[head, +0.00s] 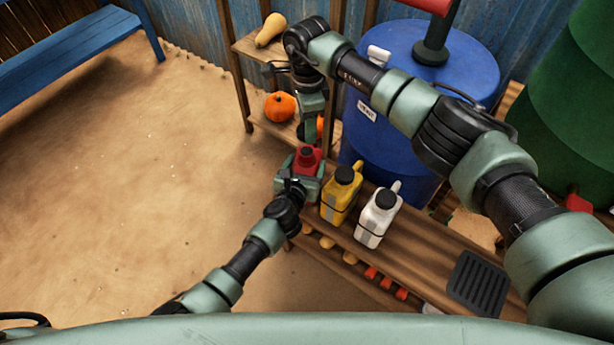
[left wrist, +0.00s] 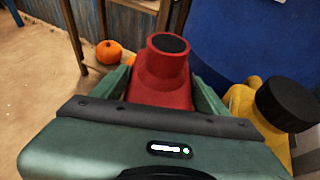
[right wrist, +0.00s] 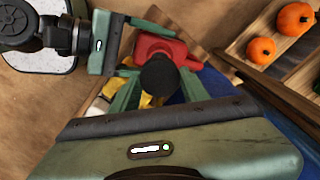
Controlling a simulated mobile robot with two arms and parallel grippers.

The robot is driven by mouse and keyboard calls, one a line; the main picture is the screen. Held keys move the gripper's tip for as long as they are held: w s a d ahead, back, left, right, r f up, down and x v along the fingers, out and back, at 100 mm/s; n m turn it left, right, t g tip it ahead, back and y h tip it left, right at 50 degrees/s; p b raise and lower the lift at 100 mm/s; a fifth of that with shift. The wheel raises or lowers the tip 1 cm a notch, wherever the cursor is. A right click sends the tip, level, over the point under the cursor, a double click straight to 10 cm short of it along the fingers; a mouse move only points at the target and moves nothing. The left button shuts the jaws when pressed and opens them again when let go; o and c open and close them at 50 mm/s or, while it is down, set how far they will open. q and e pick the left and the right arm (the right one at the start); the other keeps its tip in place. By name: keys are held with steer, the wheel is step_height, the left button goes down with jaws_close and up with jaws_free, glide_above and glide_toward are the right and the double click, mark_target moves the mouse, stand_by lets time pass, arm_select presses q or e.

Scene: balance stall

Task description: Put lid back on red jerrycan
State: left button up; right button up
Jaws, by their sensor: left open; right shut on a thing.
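The red jerrycan (head: 308,168) stands at the left end of the wooden bench; its neck is uncapped, with a dark opening facing up in the left wrist view (left wrist: 168,72). My left gripper (head: 302,172) is open, with its fingers on either side of the jerrycan's body. My right gripper (head: 310,132) is above and behind the jerrycan in the head view. It is shut on the black lid (right wrist: 159,75), which shows between its fingers in the right wrist view. There the lid overlaps part of the red jerrycan (right wrist: 155,46).
A yellow jerrycan (head: 339,197) and a white jerrycan (head: 375,221), both with black caps, stand close to the right. A blue barrel (head: 400,60) is behind them. A shelf with pumpkins (head: 280,106) is at the back. A black ribbed mat (head: 477,284) lies at the bench's right.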

arm_select(q)
jaws_close()
arm_select(e)
glide_above(307, 151)
steer(key=shift+f, duration=2.5)
steer(key=shift+f, duration=0.9)
steer(key=shift+f, duration=0.6)
